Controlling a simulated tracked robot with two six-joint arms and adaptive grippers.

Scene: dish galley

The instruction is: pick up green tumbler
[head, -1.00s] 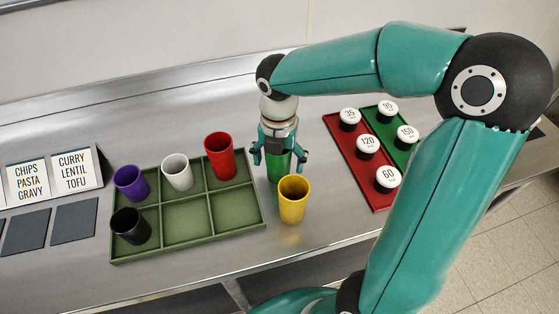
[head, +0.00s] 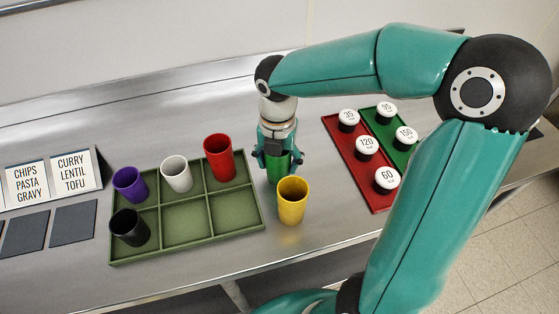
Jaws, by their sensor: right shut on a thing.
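The green tumbler (head: 278,172) stands on the steel counter, just right of the compartment tray and behind the yellow tumbler. My right gripper (head: 278,156) reaches down over it from above and is shut on it, one finger on each side. The gripper covers its top, and the yellow tumbler hides part of its lower front. I cannot see a gap under it. My left gripper is not in view.
The yellow tumbler (head: 292,201) stands close in front. The green tray (head: 187,243) holds purple (head: 130,184), white (head: 177,174), red (head: 219,158) and black (head: 129,227) tumblers. A red tray (head: 338,134) and a green tray (head: 408,157) hold labelled round pieces at right.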

